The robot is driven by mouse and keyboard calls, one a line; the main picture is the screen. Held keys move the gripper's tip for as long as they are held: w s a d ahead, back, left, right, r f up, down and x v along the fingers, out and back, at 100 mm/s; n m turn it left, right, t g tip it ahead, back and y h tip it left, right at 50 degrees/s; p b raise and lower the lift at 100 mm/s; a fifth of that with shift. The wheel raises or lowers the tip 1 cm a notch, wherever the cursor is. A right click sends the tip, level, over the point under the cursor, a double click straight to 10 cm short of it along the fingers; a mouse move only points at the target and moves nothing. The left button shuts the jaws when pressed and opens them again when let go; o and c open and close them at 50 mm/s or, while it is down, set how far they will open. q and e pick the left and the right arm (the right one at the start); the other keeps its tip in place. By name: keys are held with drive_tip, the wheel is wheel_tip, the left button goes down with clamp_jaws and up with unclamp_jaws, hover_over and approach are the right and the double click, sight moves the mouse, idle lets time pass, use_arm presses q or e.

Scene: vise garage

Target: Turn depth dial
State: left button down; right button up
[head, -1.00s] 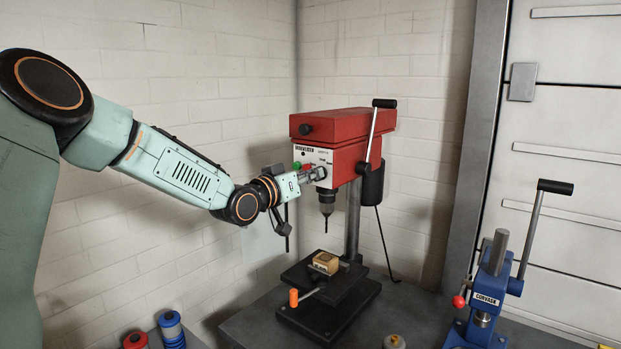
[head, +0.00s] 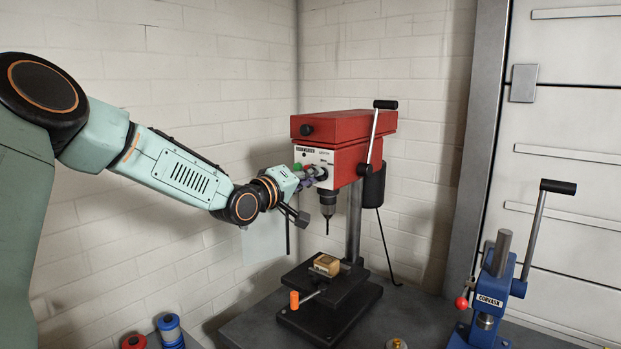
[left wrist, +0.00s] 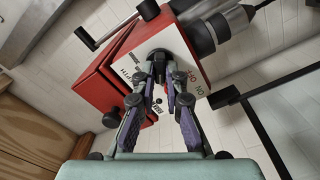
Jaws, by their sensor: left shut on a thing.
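The red drill press (head: 345,130) stands at the middle of the head view, with a white front panel. The dark round depth dial (head: 321,173) sits low on that panel, partly covered by my fingers. My left gripper (head: 313,175) reaches in from the left and is shut on the dial. In the left wrist view the two fingers of my left gripper (left wrist: 160,68) close on the dark dial (left wrist: 159,54), and the panel looks tilted. Any mark on the dial is hidden or too small to read. My right gripper is not in view.
A green button (head: 297,167) is close beside my fingers. The drill chuck (head: 327,198) hangs just below, above a small block (head: 326,265) on the press table. A feed lever (head: 375,135) is at the press's right. A blue arbor press (head: 493,290) stands at far right.

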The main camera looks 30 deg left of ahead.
use_arm(q)
drive_tip(key=shift+f, duration=0.1)
idle(0.3)
drive_tip(key=c, duration=1.4)
unclamp_jaws()
